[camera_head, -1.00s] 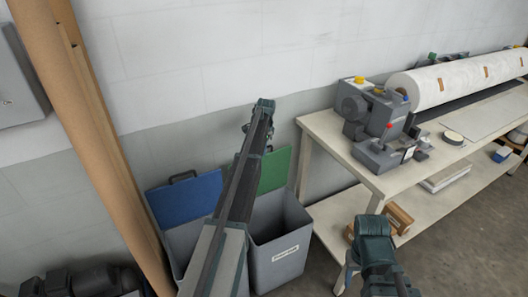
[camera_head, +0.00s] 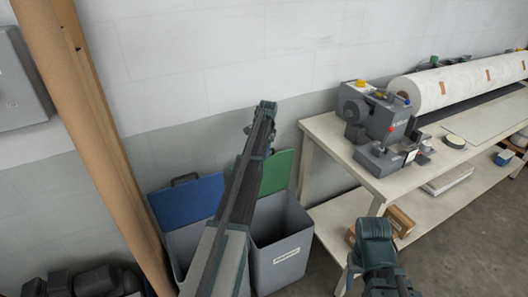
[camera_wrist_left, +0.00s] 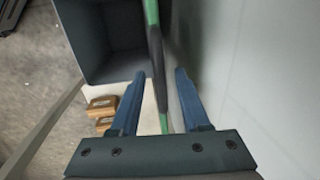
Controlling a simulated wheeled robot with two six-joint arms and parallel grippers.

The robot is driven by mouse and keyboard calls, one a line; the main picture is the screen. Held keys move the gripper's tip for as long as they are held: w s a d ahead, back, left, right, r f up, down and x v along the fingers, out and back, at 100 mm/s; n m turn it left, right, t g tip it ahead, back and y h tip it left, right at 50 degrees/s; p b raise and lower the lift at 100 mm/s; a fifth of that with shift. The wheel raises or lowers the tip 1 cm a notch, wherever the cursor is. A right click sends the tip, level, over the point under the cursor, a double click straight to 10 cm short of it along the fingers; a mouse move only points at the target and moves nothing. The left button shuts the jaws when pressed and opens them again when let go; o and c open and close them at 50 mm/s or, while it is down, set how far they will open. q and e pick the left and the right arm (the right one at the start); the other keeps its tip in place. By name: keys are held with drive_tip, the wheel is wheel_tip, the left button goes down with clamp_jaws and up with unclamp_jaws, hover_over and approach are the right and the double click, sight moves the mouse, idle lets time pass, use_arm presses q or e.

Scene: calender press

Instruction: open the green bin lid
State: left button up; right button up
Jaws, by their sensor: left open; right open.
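The green lid (camera_head: 276,171) stands raised against the wall behind its grey bin (camera_head: 284,262), whose mouth is open. In the left wrist view the green lid (camera_wrist_left: 152,12) shows edge-on, with a dark strip along it. My left gripper (camera_wrist_left: 158,84) is open, with one blue finger on each side of that strip; I cannot tell whether they touch it. The grey bin interior (camera_wrist_left: 112,40) lies beyond.
A blue lid (camera_head: 187,202) stands raised on the neighbouring bin. A table (camera_head: 335,140) with a grey machine (camera_head: 378,120) and a white roll (camera_head: 450,82) stands right of the bins. A tall brown post (camera_head: 90,130) rises at left. Wooden blocks (camera_wrist_left: 102,104) lie beside the bin.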

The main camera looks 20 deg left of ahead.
use_arm(q)
wheel_tip(320, 180, up, 13)
drive_tip(key=s+d+p, duration=0.1)
drive_tip(key=p, duration=1.1)
drive_tip(key=shift+d+p, duration=0.2)
drive_tip(key=shift+p, duration=0.15)
drive_tip(key=shift+s+r, duration=0.1)
drive_tip(key=s+d+n, duration=0.1)
drive_tip(key=s+d, duration=0.7)
drive_tip(key=d, duration=0.2)
drive_tip(key=s+d, duration=0.7)
drive_tip(key=d, duration=0.4)
drive_tip(key=s+d+n, duration=0.1)
drive_tip(key=s+d, duration=0.3)
drive_tip(key=s, duration=0.4)
drive_tip(key=s+d+n, duration=0.1)
drive_tip(key=s+d, duration=0.4)
drive_tip(key=s, duration=0.4)
drive_tip(key=s+d+g, duration=0.1)
drive_tip(key=s+d, duration=0.3)
drive_tip(key=s, duration=0.4)
drive_tip(key=shift+s+d+n, duration=0.4)
